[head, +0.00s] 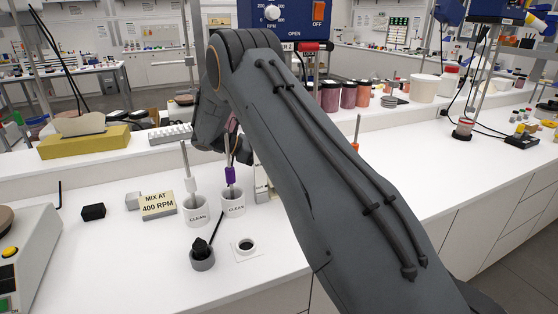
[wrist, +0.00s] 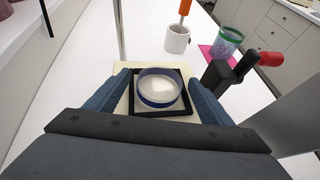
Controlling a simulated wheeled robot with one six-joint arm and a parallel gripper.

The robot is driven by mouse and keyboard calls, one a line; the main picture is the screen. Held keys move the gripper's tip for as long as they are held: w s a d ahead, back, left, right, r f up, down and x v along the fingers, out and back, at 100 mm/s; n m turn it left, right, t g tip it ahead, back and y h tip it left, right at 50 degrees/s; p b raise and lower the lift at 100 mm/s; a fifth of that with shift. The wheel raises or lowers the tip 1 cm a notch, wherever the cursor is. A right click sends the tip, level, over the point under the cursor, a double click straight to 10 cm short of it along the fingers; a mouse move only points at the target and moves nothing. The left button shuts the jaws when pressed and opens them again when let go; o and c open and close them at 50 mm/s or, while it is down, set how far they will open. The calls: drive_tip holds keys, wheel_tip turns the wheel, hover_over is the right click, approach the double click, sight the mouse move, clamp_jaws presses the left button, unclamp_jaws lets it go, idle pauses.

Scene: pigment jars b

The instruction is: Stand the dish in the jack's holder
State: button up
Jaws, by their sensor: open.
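In the wrist view a round clear dish (wrist: 158,90) with a blue band sits upright inside the square black rim of the jack's holder (wrist: 164,112). The holder lies on a cream plate (wrist: 120,104). A dark crank with a red knob (wrist: 270,58) shows to the right of the holder. My gripper (wrist: 158,80) is open, with one blue-grey finger on each side of the dish and holder. I cannot tell whether either finger touches them. In the head view my arm hides the dish, the holder and my fingertips.
A metal post (wrist: 120,35) rises just beyond the holder. Farther off are a white cup (wrist: 177,40) with an orange-handled tool and a green-rimmed jar (wrist: 227,42) on a pink mat. In the head view, two CLEAN cups (head: 196,212) and a sign (head: 158,205) stand left of my arm.

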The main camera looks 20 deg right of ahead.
drive_tip(key=shift+a, duration=0.15)
drive_tip(key=b+v, duration=0.4)
drive_tip(key=v, duration=0.8)
drive_tip(key=shift+b, duration=0.3)
drive_tip(key=shift+w+r, duration=0.1)
